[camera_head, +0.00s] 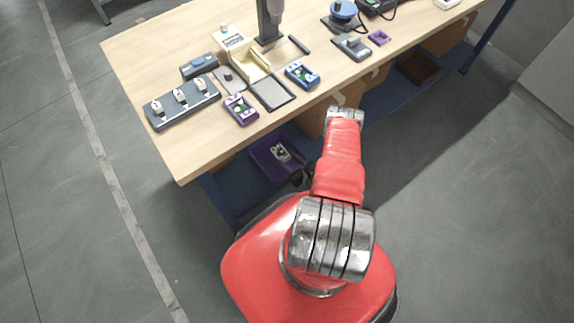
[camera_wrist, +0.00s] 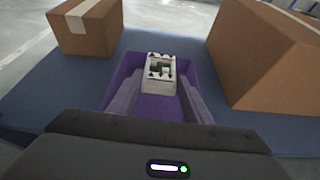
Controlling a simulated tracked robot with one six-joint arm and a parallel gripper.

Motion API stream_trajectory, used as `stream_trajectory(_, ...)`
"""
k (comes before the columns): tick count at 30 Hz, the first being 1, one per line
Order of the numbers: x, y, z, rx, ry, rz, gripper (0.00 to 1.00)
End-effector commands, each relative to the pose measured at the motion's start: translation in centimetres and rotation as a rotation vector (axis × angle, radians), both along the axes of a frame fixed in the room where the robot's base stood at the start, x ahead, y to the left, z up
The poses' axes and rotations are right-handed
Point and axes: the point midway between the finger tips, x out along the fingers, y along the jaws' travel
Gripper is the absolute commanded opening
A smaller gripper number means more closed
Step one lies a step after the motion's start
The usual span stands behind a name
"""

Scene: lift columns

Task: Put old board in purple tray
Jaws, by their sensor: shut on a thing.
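The purple tray (camera_wrist: 122,66) sits on the blue lower shelf under the workbench. It also shows in the head view (camera_head: 262,160). The old board (camera_wrist: 158,72), a small pale block with dark and greenish parts, appears within the tray's outline in both views, and in the head view it shows too (camera_head: 281,152). My gripper (camera_wrist: 159,88) reaches over the tray with its two grey fingers inside the tray's outline. It is shut on the old board at its fingertips. Whether the board touches the tray floor I cannot tell.
Cardboard boxes stand on the shelf left (camera_wrist: 88,28) and right (camera_wrist: 270,55) of the tray. The wooden bench top (camera_head: 150,60) above holds a purple device (camera_head: 240,109), a blue device (camera_head: 302,75), a grey fixture strip (camera_head: 182,103) and several tools. The shelf is bare close around the tray.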

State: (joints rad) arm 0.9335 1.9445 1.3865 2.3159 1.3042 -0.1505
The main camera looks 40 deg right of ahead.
Motion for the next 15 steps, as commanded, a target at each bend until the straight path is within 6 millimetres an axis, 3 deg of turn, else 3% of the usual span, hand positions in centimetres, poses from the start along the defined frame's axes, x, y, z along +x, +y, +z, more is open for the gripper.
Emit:
stream_trajectory(9,-0.1,0.0,-3.0,0.001,0.0,-0.001,0.2)
stream_trajectory(15,-0.1,0.0,-3.5,0.001,0.0,-0.001,0.2)
